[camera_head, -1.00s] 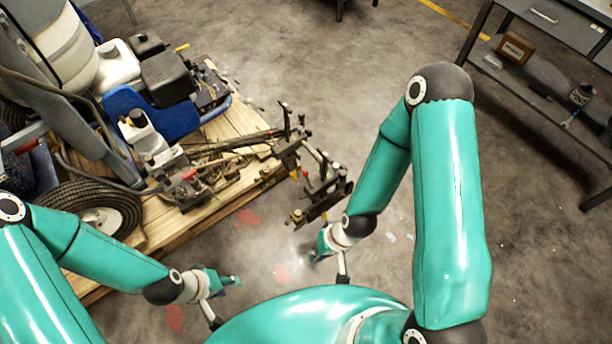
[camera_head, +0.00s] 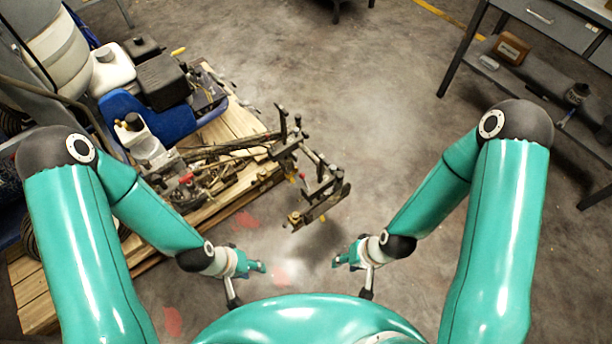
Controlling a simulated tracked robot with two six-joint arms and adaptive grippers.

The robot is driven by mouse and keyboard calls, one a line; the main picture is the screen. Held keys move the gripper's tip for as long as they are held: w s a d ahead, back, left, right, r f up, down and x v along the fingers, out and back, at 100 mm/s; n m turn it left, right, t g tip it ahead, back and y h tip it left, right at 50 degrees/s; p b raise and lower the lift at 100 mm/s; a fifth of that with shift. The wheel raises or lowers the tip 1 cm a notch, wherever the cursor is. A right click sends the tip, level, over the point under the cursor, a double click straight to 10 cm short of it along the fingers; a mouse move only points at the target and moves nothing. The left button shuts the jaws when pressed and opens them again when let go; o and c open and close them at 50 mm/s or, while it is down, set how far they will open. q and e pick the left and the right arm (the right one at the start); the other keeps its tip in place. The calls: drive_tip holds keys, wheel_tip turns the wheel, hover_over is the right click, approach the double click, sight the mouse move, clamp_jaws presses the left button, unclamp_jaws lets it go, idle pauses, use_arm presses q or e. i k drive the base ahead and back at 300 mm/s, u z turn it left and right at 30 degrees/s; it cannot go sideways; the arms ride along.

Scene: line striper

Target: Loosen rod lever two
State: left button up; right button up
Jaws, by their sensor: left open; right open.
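The line striper (camera_head: 165,80) stands on a wooden pallet at the left. Its rod assembly (camera_head: 300,175) sticks out past the pallet edge toward the middle, with several dark levers and clamps. I cannot tell which of them is rod lever two. My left gripper (camera_head: 260,267) is open and empty, below and left of the assembly's near end. My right gripper (camera_head: 340,261) is open and empty, below and right of that end. Neither touches the assembly.
The wooden pallet (camera_head: 35,290) lies under the machine, partly hidden by my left arm. A grey workbench (camera_head: 560,30) with a lower shelf stands at the upper right, holding a brown box (camera_head: 511,47). The concrete floor right of the assembly is clear.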

sight(302, 175)
drive_tip(key=z, duration=0.35)
drive_tip(key=i, duration=0.5)
drive_tip(key=u, duration=1.35)
